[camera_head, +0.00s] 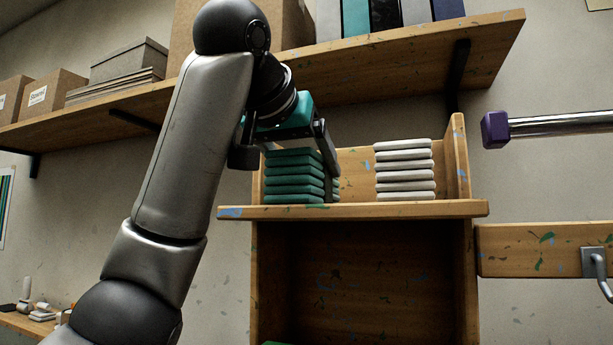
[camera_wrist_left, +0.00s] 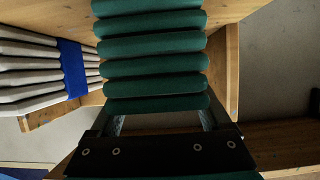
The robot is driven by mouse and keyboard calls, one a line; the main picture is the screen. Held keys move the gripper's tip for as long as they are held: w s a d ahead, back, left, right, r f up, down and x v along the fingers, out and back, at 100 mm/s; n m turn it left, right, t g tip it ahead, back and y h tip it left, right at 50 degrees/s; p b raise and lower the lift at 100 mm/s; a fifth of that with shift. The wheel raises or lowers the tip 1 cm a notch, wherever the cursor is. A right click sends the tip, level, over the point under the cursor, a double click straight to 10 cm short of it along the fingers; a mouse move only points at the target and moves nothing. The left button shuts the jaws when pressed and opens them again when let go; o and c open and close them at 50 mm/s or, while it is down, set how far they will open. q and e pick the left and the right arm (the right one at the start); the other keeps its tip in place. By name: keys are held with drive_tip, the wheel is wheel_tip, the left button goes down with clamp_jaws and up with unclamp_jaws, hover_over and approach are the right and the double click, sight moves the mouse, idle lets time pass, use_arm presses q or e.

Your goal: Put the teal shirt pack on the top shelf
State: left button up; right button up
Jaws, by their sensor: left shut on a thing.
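In the left wrist view the teal stack (camera_wrist_left: 155,60) fills the upper middle, past the dark gripper (camera_wrist_left: 155,125). My right gripper is not in view.
A stack of white packs (camera_head: 404,170) stands right of the teal stack. A wall shelf (camera_head: 400,70) with boxes and binders hangs above, close to my wrist. A purple-ended metal bar (camera_head: 495,130) juts in at right. The compartment below is open.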

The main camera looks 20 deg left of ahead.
use_arm(q)
drive_tip(key=shift+s+r, duration=0.2)
drive_tip(key=shift+s, duration=0.1)
drive_tip(key=shift+f, duration=0.2)
drive_tip(key=o, duration=1.5)
drive_tip(key=shift+w, duration=0.1)
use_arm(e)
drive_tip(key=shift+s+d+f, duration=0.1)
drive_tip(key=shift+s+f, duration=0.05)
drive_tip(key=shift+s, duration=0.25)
use_arm(q)
drive_tip(key=shift+r, duration=0.15)
drive_tip(key=b+v, duration=0.4)
drive_tip(key=v, duration=0.8)
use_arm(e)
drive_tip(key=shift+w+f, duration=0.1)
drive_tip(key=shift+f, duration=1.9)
